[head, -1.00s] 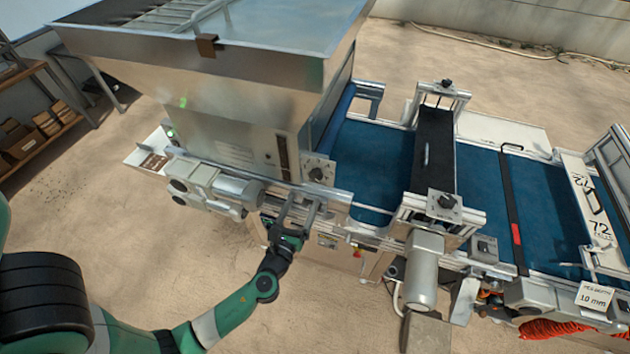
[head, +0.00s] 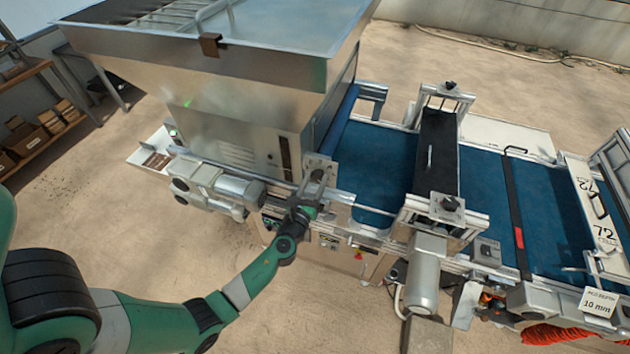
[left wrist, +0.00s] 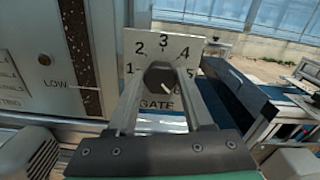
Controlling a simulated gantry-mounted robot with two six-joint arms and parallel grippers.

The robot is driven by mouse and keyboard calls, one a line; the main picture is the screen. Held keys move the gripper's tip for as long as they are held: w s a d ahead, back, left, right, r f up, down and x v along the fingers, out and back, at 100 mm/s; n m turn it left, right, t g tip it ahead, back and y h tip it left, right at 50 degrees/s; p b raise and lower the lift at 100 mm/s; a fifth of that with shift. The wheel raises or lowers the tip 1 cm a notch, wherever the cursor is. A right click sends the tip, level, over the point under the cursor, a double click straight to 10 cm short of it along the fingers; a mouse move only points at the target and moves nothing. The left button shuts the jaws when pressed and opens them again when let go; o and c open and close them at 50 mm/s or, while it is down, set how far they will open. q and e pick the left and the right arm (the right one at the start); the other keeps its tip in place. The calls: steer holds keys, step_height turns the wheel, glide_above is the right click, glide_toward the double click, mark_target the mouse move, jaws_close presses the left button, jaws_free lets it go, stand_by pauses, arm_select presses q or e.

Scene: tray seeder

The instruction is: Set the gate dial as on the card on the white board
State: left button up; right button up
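In the head view the dial plate (head: 326,166) is on the hopper's lower right side. My left gripper (head: 317,182) is at the dial, its two fingers apart on either side of the knob; contact is unclear. A white board (head: 600,235) at the right reads 72 cells. My right gripper is not in view.
A small card (head: 598,302) at lower right reads 10 mm. The metal hopper (head: 230,75) rises above the dial. A blue belt (head: 375,160) runs right under a dark crosswise roller unit (head: 435,155). A grey motor (head: 213,185) sits left of the dial.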

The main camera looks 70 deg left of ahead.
arm_select(q)
jaws_close()
steer(key=shift+n, duration=0.5)
steer(key=n+b, duration=0.2)
steer(key=n, duration=0.1)
steer(key=shift+f+n, duration=0.15)
steer(key=shift+n, duration=0.25)
steer(key=n+b, duration=0.2)
steer(key=n, duration=0.2)
steer(key=shift+s+a+n, duration=0.1)
steer(key=shift+n, duration=0.2)
steer(key=n+b, duration=0.3)
steer(key=n, duration=0.2)
steer(key=shift+f, duration=0.15)
steer(key=shift+n+b, duration=0.9)
steer(key=shift+n, duration=0.8)
